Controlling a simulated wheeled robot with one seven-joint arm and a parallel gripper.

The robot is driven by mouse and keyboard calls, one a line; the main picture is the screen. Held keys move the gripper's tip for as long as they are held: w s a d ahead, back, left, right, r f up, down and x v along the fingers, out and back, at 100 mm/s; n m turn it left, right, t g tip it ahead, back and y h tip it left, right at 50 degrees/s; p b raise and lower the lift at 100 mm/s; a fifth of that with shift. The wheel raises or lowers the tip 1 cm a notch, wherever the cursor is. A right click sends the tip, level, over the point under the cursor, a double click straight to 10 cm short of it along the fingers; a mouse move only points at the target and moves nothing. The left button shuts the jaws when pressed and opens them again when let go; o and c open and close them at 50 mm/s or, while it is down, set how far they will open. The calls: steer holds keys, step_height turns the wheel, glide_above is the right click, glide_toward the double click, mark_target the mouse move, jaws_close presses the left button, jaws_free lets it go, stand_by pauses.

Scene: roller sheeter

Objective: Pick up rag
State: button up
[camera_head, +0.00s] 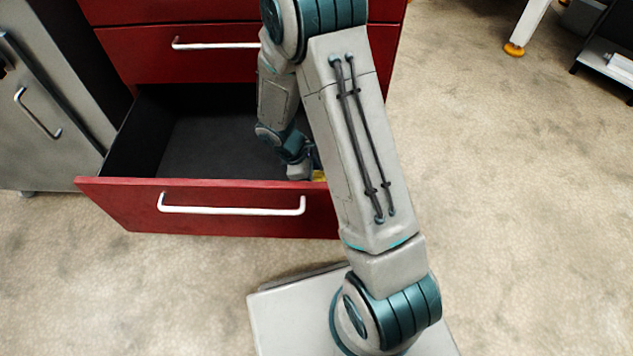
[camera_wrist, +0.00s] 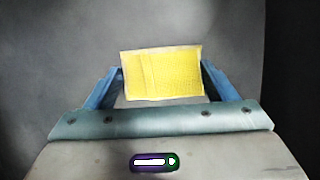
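The rag (camera_wrist: 161,73) is a flat yellow rectangle in the wrist view, spanning the gap between the blue fingertips of my gripper (camera_wrist: 162,72). The fingers stand apart, one on each side of the rag. Their tips line up with its left and right edges, but I cannot tell whether they press on it. In the head view only a small patch of yellow (camera_head: 319,175) shows, inside the open drawer by the front panel. My arm hides most of that spot and the fingers.
The open red drawer (camera_head: 140,216) has a white handle and a dark, mostly bare inside. Its front panel and side walls stand close around my arm's end. A grey cabinet (camera_head: 40,110) stands to the left.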

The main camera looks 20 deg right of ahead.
steer(key=shift+c, duration=0.8)
steer(key=shift+r, duration=0.1)
step_height(320, 180, up, 10)
steer(key=p, duration=0.5)
